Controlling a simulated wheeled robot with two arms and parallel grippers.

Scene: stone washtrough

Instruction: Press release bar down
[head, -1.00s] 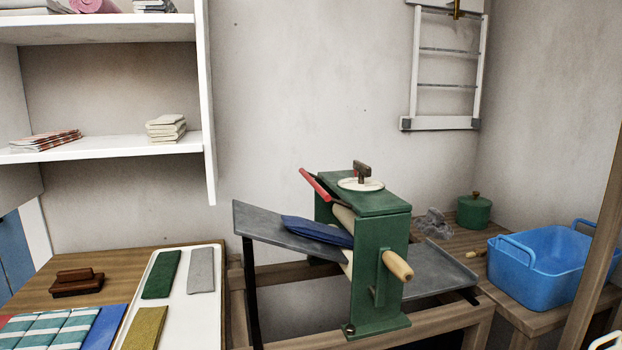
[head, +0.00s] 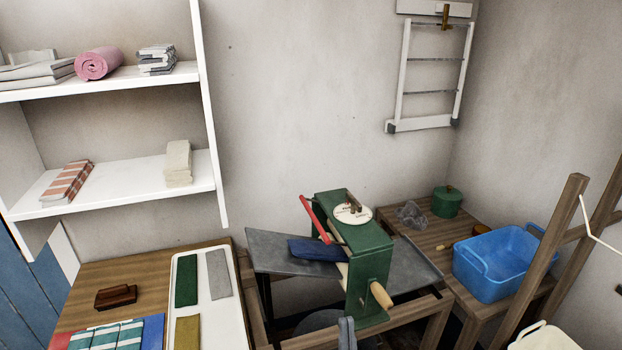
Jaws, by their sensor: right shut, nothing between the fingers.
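The red release bar (head: 315,219) sticks out at a slant from the upper left of the green wringer (head: 368,278). Its raised end points up and left, and its lower end meets the wringer by the rollers. A folded dark blue cloth (head: 316,250) lies on the grey feed board (head: 272,246), against the rollers. My right gripper (head: 346,326) shows at the bottom edge, in front of and below the wringer. It is shut and empty, well apart from the red bar. My left gripper is out of view.
A wooden crank handle (head: 381,294) juts from the wringer's front. A blue basin (head: 494,268) and a green pot (head: 447,201) stand on the right table. A white tray (head: 222,315) with cloths lies left. Wooden posts (head: 540,262) rise at right.

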